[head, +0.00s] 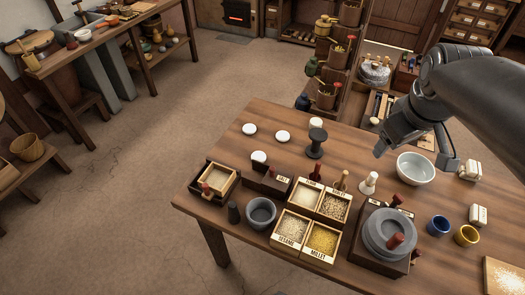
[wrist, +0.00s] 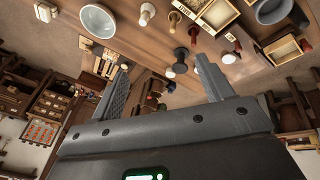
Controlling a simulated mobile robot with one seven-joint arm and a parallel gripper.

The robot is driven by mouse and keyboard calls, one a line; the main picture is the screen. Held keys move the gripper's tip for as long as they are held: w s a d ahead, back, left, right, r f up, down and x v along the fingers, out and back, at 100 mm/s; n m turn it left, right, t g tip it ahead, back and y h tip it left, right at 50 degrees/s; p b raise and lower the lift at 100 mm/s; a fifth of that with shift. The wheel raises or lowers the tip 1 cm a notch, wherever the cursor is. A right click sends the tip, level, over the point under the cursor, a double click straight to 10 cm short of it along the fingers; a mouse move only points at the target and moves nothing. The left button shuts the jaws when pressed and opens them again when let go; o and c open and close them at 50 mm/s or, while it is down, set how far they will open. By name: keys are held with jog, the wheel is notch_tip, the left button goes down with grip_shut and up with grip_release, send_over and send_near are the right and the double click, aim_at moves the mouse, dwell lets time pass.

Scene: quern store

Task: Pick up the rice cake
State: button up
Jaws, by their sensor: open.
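I cannot tell which one is meant. In the wrist view small white discs (wrist: 229,58) show beyond the fingers. My gripper (head: 379,152) is above the table, right of the discs and left of the white bowl. In the wrist view my gripper (wrist: 163,68) has its fingers wide apart, with nothing between them.
A shelf (head: 330,75) stands behind.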

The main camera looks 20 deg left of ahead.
jog(key=w+a+f+n+g, duration=0.1)
jog(key=w+a+f+n, duration=0.3)
jog(key=w+a+n, duration=0.5)
jog(key=n+g, duration=0.3)
jog(key=n, duration=1.1)
send_over(259, 155)
notch_tip(259, 155, down, 22)
notch_tip(259, 155, down, 11)
jog(key=shift+r, duration=0.2)
jog(key=shift+c, duration=0.3)
jog(key=shift+w, duration=0.1)
jog(key=c, duration=1)
jog(key=shift+r, duration=0.1)
